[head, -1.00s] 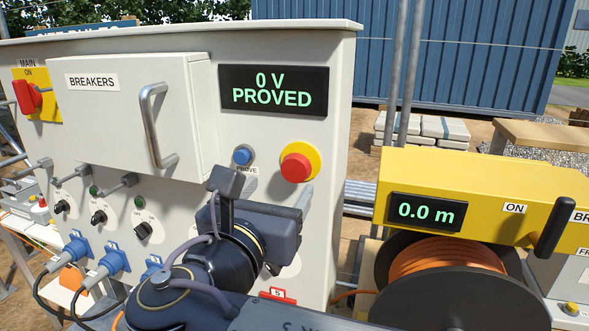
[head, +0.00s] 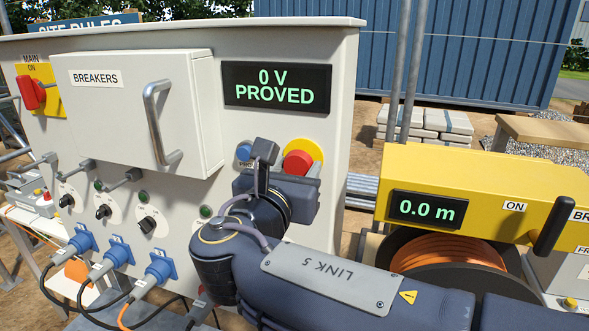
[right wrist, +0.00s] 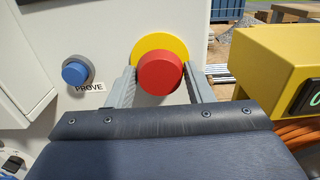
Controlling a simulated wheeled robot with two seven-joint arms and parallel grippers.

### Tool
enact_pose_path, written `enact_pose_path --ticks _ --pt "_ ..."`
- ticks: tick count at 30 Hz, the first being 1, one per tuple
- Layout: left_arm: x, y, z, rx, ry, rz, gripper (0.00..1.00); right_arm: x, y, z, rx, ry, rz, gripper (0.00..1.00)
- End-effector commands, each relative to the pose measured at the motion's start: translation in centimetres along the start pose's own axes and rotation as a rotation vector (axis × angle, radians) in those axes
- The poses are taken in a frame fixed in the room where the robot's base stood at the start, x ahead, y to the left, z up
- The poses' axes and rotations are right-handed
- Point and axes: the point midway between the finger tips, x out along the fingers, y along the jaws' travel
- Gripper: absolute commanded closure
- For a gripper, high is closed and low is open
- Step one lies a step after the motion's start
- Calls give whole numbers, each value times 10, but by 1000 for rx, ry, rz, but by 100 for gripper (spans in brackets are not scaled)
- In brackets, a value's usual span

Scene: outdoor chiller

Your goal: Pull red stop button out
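The red stop button (head: 297,162) sits on a yellow round plate (head: 316,147) on the grey panel, below the display reading "0 V PROVED". My right gripper (head: 288,166) is in front of it and hides its lower part. In the right wrist view the red button (right wrist: 160,74) shows whole between my right gripper's two grey fingers (right wrist: 161,86), one on each side. The fingers are apart and look open, with small gaps beside the button. Whether they reach its depth is hard to tell. My left gripper is not in view.
The blue PROVE button (right wrist: 75,71) is left of the red one. The breaker box (head: 135,110) with its handle sticks out at left, above blue plugs (head: 160,267). A yellow reel housing (head: 490,190) stands close at right.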

Motion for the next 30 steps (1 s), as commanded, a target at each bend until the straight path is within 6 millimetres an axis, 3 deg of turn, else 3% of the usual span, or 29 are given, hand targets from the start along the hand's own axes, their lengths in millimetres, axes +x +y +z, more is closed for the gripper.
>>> enact_pose_path --ticks 1,9,26,27,30 --pt "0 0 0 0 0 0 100 0 0 0 0 0 1 65" --pt "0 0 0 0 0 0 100 0 0 0 0 0 1 100" --pt "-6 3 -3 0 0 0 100 -13 0 -1 1 2 1 100" --pt "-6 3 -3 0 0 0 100 -13 0 -1 1 2 2 49" --pt "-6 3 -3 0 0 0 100 -13 0 -1 0 1 2 36"
